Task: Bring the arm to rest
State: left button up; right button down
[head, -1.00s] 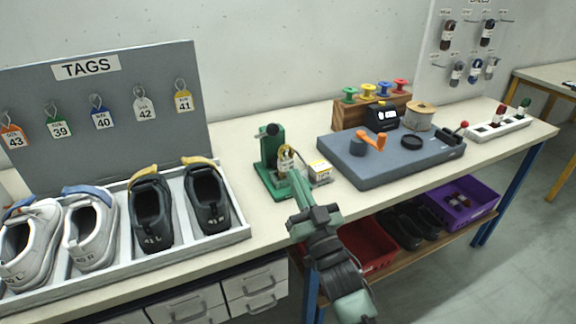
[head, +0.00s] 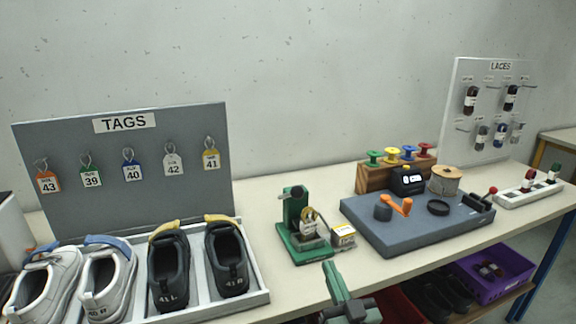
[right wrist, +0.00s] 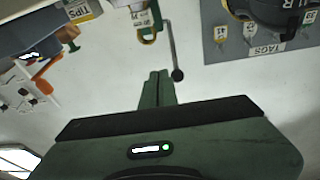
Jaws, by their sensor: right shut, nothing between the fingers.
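My right gripper (head: 333,279) is green and shows at the bottom of the head view, in front of the bench edge and below the green press (head: 297,232). Its fingers are together and empty; they also show shut in the right wrist view (right wrist: 157,88). A small box (head: 343,236) stands beside the press, apart from the gripper in the head view. My left gripper is not in view.
The shoe tray (head: 262,297) holds white and dark shoes at the left, before the tag board (head: 70,160). A grey work mat (head: 400,236) with an orange crank lies to the right. A purple crate (head: 513,283) sits on the lower shelf.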

jog(key=s+d+f+g+h, duration=0.5)
jog(key=s+f+g, duration=0.4)
jog(key=s+f, duration=0.45)
jog(key=s+d+f+g, duration=0.2)
jog(key=s+f+g, duration=0.2)
jog(key=s, duration=0.5)
jog(key=s+d+f+g, duration=0.2)
jog(key=s+f+g, duration=0.1)
jog(key=s, duration=0.5)
jog(key=s+f+g, duration=0.1)
jog(key=s+f, duration=0.1)
jog(key=f, duration=1.2)
jog(key=s+f+g, duration=0.1)
jog(key=s+f, duration=0.1)
jog(key=f, duration=1.2)
jog(key=s+d+f+g+p, duration=0.1)
jog(key=s+d+f, duration=0.2)
jog(key=s+f, duration=1)
jog(key=s, duration=0.2)
jog(key=shift+s+d+f+n, duration=0.15)
jog(key=shift+s+f+n, duration=0.1)
jog(key=shift+s+n, duration=0.05)
